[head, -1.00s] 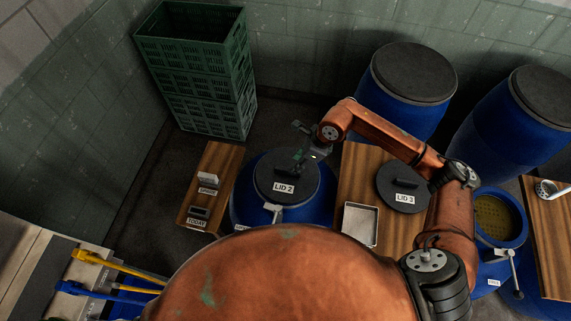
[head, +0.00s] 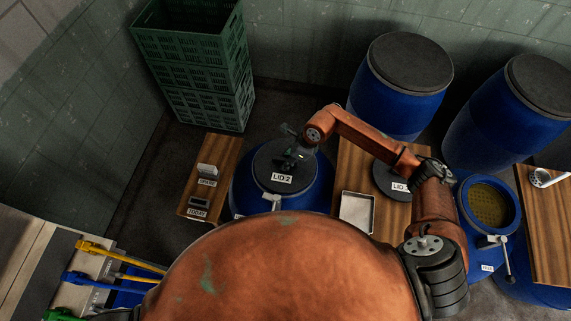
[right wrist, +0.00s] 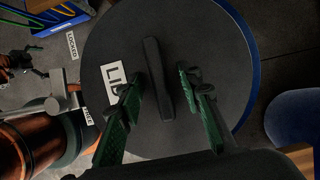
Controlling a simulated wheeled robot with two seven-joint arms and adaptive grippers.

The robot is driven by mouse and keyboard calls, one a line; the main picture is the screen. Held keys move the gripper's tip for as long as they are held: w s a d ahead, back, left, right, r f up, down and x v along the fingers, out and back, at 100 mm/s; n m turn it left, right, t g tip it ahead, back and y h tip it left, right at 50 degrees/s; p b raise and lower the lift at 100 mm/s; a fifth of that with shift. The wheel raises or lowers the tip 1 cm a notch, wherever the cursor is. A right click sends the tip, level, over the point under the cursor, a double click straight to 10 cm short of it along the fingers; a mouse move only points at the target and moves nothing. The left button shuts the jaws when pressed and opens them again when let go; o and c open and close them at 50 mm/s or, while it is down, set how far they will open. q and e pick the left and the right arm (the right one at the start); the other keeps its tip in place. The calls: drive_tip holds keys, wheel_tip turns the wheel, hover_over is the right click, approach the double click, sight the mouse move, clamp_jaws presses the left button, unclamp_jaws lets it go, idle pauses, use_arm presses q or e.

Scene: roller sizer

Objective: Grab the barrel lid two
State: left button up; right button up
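The barrel lid two (head: 272,165) is a round dark lid with a white "LID 2" label. It sits on a blue barrel (head: 318,192) in the middle of the head view. In the right wrist view the lid (right wrist: 200,50) fills most of the picture, with a raised bar handle (right wrist: 157,80) across its middle. My right gripper (right wrist: 162,98) is open, its green-padded fingers on either side of the handle with gaps showing. In the head view the right gripper (head: 293,152) is over the lid. I cannot see my left gripper.
A wooden stand to the right holds lid 3 (head: 388,185), partly behind my arm, and a metal tray (head: 357,211). A narrow wooden stand (head: 222,160) is left of the barrel. Stacked green crates (head: 200,75) and closed blue barrels (head: 400,110) stand behind.

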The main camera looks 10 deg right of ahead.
drive_tip(key=shift+f, duration=0.2)
drive_tip(key=shift+c, duration=0.3)
clamp_jaws()
drive_tip(key=shift+r, duration=0.1)
